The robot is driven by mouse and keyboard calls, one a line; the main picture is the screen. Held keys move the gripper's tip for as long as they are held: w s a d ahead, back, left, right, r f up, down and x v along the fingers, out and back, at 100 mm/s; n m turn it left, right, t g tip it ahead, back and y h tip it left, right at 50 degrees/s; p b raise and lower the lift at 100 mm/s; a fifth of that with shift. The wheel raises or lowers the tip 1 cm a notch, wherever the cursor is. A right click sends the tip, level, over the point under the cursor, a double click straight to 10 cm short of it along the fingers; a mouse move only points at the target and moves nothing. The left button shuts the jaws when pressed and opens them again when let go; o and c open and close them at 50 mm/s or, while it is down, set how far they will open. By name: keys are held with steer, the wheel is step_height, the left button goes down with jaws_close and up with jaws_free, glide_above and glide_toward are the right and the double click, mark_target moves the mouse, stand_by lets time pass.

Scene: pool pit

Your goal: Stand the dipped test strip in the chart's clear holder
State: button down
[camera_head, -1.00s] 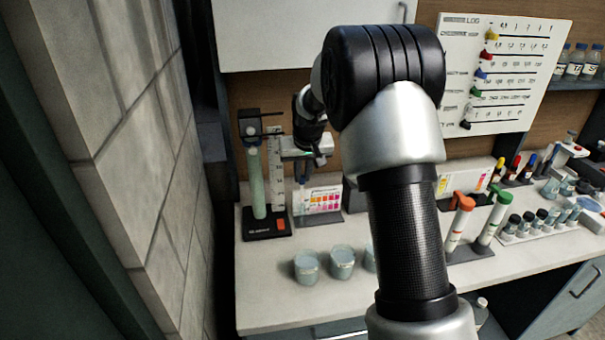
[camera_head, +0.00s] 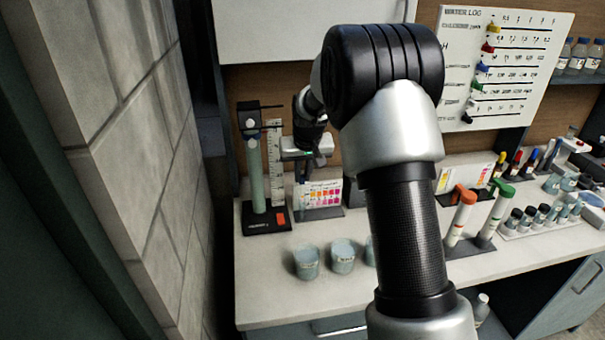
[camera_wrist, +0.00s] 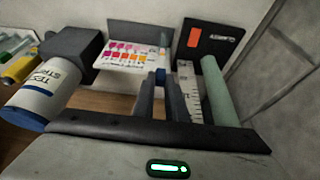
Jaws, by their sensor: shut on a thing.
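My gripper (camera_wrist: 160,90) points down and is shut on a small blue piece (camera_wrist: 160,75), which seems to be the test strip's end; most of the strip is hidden. The colour chart (camera_wrist: 130,54), white with pink, red and yellow squares, stands just beyond the fingertips. In the head view the chart (camera_head: 328,191) stands right of my gripper (camera_head: 302,186). A pale, narrow upright piece (camera_wrist: 163,41) at the chart's right edge may be the clear holder; whether the strip touches it cannot be told.
A ruler (camera_wrist: 190,88) and green tube (camera_wrist: 219,92) stand close right of my gripper on a black base (camera_wrist: 216,40). A grey block (camera_wrist: 74,46) and test-strip bottle (camera_wrist: 47,92) are left. Beakers (camera_head: 306,264) stand on the counter's front.

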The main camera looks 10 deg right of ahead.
mark_target(302, 192)
steer(key=shift+f, duration=0.1)
steer(key=shift+f+b, duration=1.75)
steer(key=shift+f, duration=0.55)
steer(key=shift+f+b, duration=0.4)
steer(key=shift+f, duration=0.15)
steer(key=c, duration=1.7)
jaws_free()
steer(key=shift+r+p, duration=2.05)
steer(key=shift+r, duration=1.5)
